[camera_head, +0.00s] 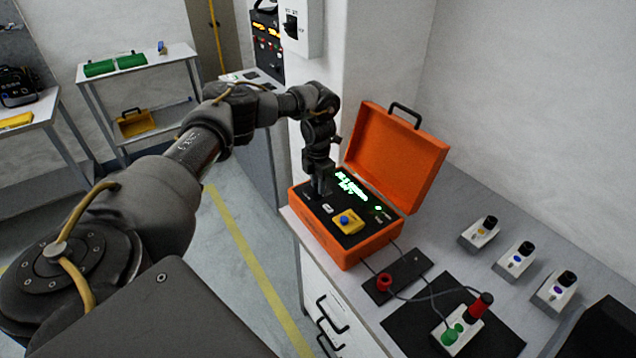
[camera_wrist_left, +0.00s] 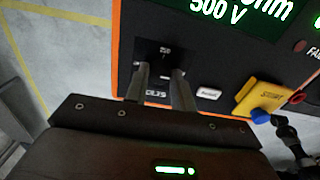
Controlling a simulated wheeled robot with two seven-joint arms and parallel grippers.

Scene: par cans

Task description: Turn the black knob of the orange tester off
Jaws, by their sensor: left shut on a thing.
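The orange tester (camera_head: 365,247) stands on the bench with its lid open and its display lit. In the left wrist view its black panel (camera_wrist_left: 218,62) shows green text with "500 V". My left gripper (camera_head: 318,190) reaches down to the left part of the panel. In the left wrist view its two fingers (camera_wrist_left: 163,82) are shut on the black knob (camera_wrist_left: 162,62), one on each side. The knob is mostly hidden, and its pointer direction cannot be read. My right gripper is not in view.
A yellow block with a blue button (camera_head: 347,221) sits on the panel right of my gripper. The open lid (camera_head: 395,155) rises behind. Leads run from the tester to a red terminal (camera_head: 384,282) and a box with a green plug (camera_head: 450,336). Several small white boxes stand at right.

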